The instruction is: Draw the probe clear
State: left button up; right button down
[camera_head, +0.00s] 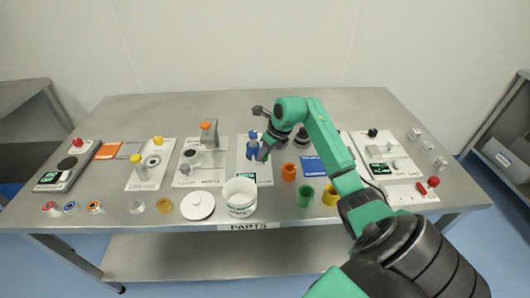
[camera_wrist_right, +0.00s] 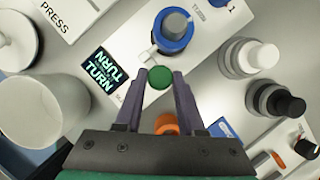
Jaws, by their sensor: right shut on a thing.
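My right gripper (camera_head: 264,151) reaches in over the middle station from the right. In the right wrist view the gripper (camera_wrist_right: 159,80) has its fingertips shut on a green round-ended piece (camera_wrist_right: 159,76), seen nearly end-on. I take this for the probe, but its lower part is hidden. Just beyond it is a blue round fitting (camera_wrist_right: 172,32) with a grey centre; the fitting is also in the head view (camera_head: 252,147). I cannot tell whether the green piece touches it. A small screen (camera_wrist_right: 103,71) beside it reads TURN. My left gripper is not in view.
A white WIPES tub (camera_head: 240,197) stands in front of the station. An orange cup (camera_head: 289,172), a green cup (camera_head: 305,196) and a yellow cup (camera_head: 330,194) stand to the right. Other stations line both sides. The table's back strip is clear.

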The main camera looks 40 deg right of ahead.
jog(key=shift+s+a, duration=0.65)
jog(key=shift+s, duration=0.15)
jog(key=c, duration=0.7)
grip_release()
jog(key=shift+o, duration=1)
jog(key=shift+s+a+r, duration=0.1)
jog(key=shift+s, duration=0.1)
jog(key=shift+r, duration=0.1)
jog(key=b+v, duration=0.2)
jog(key=v, duration=1.2)
jog(key=shift+s, duration=0.2)
